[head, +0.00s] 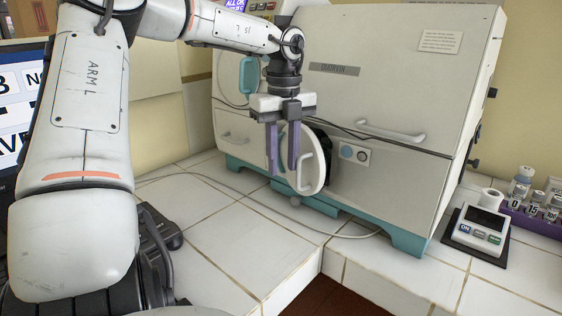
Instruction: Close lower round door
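The lower round door (318,174) is a white disc with a pale curved handle, low on the front of the incubator (400,84). It stands ajar, swung out from the front, and a dark opening edge shows behind it. My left gripper (283,172) points down in front of the door's left part, its two purple fingers apart with a gap between them. The fingers hide part of the door, and I cannot tell whether they touch it. Nothing is seen held. My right gripper is not in view.
A cable (262,206) runs over the white tiled counter (215,240). A small device with buttons (480,228) and a purple rack of vials (534,218) stand at right. A screen (20,120) is at far left. The counter in front of the incubator is mostly clear.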

